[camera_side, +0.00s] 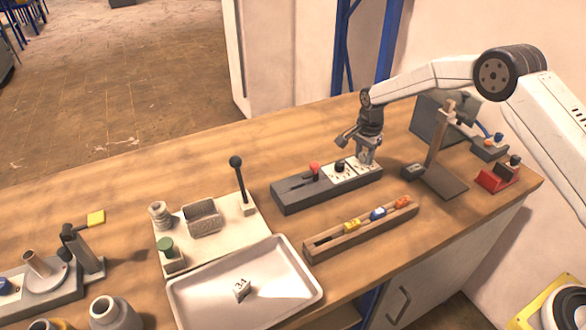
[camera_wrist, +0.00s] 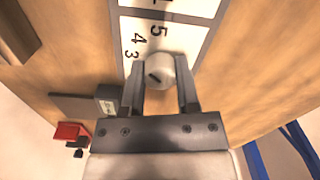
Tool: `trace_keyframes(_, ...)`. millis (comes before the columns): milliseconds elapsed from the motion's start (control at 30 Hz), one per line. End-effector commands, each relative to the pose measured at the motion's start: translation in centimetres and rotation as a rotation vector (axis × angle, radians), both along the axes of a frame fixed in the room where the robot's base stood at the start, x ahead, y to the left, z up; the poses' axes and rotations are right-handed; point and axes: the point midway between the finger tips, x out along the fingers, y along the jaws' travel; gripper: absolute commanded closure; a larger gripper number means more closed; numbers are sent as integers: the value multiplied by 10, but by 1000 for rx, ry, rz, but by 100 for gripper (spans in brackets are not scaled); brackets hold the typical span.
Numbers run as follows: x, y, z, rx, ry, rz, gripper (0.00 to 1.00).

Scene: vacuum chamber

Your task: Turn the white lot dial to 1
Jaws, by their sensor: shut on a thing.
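The white lot dial (camera_wrist: 162,70) is a round, pale knob with a dark mark on its face, on a white plate (camera_wrist: 180,32) printed with numerals; 3, 4 and 5 show beside it. My gripper (camera_wrist: 160,82) is shut on the dial, one finger on each side. The mark slants towards the lower left of the wrist view; which numeral it points to I cannot tell. In the side view my gripper (camera_side: 368,158) is down at the right end of the dark grey panel block (camera_side: 300,197), and the dial is mostly hidden by it.
On the same block are a red-topped lever (camera_side: 314,169) and a black knob (camera_side: 340,166). A wooden rack (camera_side: 325,245) with coloured pieces lies in front. A clamp stand (camera_side: 440,170) and small dark block (camera_side: 412,171) stand close on the right. A tray (camera_side: 200,300) is front left.

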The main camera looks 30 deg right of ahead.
Motion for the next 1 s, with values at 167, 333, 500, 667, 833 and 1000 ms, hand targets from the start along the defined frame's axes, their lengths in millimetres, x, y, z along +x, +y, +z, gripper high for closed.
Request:
trace_keyframes(167,0,0,0,0,1,18,100)
trace_keyframes(333,0,0,0,-2,2,72,100)
trace_keyframes(500,0,0,0,-2,2,167,100)
trace_keyframes(667,0,0,0,-3,2,292,100)
trace_keyframes(833,0,0,0,-3,2,449,100)
trace_keyframes(1000,0,0,0,-3,2,611,100)
